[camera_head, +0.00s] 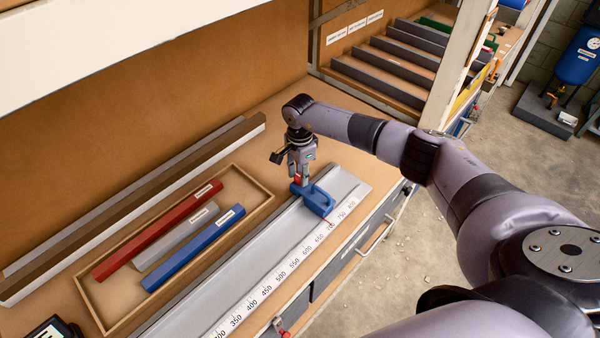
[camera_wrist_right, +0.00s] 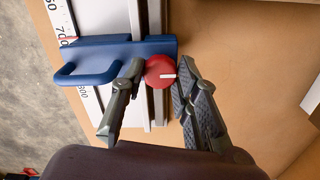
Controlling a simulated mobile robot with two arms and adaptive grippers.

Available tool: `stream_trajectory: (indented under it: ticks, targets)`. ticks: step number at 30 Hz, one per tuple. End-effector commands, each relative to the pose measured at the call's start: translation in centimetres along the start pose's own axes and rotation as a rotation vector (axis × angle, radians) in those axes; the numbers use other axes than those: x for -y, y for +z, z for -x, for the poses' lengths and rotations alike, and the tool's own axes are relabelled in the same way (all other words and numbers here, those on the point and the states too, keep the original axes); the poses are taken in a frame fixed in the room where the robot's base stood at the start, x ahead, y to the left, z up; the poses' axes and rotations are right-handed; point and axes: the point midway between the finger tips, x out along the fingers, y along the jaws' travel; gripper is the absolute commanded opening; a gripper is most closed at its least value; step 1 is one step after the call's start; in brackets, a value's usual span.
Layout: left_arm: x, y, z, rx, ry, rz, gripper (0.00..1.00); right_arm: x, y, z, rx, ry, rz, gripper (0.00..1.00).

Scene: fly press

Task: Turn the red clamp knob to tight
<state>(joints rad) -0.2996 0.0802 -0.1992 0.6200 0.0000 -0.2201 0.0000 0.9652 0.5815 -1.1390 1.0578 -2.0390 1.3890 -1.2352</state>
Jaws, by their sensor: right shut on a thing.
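The red clamp knob (camera_wrist_right: 154,74) is round with a white line mark that points right in the right wrist view. It sits on a blue stop block (camera_wrist_right: 100,52) with a loop handle, which straddles a grey rail. My right gripper (camera_wrist_right: 163,70) has one finger on each side of the knob and is shut on it. In the head view, the gripper (camera_head: 300,180) points down onto the far end of the blue block (camera_head: 319,201) and mostly hides the knob. My left gripper is not in view.
The grey rail (camera_head: 240,268) carries a white numbered scale (camera_head: 283,274); the block is near 700. A wooden tray (camera_head: 262,190) holds red, grey and blue labelled bars. A long brown beam (camera_head: 130,198) lies behind it. Stepped dark racks (camera_head: 385,78) stand beyond the bench.

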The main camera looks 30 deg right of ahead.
Motion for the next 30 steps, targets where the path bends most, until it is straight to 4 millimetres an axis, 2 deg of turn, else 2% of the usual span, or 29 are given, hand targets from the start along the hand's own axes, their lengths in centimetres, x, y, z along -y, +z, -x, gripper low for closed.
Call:
stream_trajectory:
  ticks: [6,16,23,30]
  targets:
    - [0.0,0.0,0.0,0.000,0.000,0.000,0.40,0.0,0.0,0.0,0.000,-0.001,0.000,0.01]
    - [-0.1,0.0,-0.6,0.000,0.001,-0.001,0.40,0.0,-0.1,-0.1,0.000,-0.001,-0.059,0.01]
    - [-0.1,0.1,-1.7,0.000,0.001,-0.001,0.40,0.1,-0.1,-0.2,-0.001,-0.003,-0.209,0.01]
    - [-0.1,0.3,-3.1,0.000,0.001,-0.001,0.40,0.1,-0.1,-0.2,0.000,-0.002,-0.432,0.01]
